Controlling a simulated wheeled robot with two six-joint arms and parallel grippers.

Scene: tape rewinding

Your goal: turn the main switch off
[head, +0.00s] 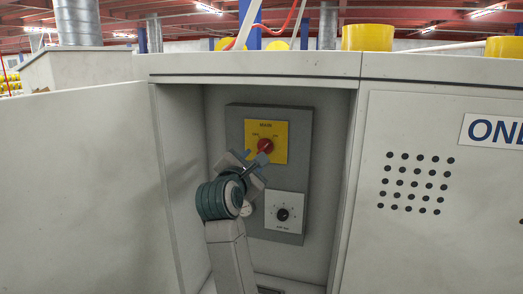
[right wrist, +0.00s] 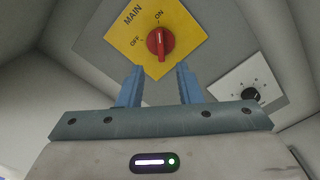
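The main switch is a red rotary knob (head: 265,146) on a yellow plate (head: 250,128) on the grey panel inside the open cabinet. In the right wrist view the red knob (right wrist: 161,43) has a pale mark pointing toward ON, and OFF is printed to its left on the yellow plate (right wrist: 130,42). My right gripper (head: 251,161) is just in front of and below the knob. In the right wrist view my right gripper (right wrist: 160,72) is open, its two blue fingers apart with nothing between them. The knob lies just beyond the fingertips. My left gripper is not in view.
A smaller black dial on a white plate (head: 273,214) sits lower on the grey panel (head: 304,170). The cabinet's side walls are close on both sides. An open door (head: 80,180) stands at the left. A vented panel (head: 460,200) is at the right.

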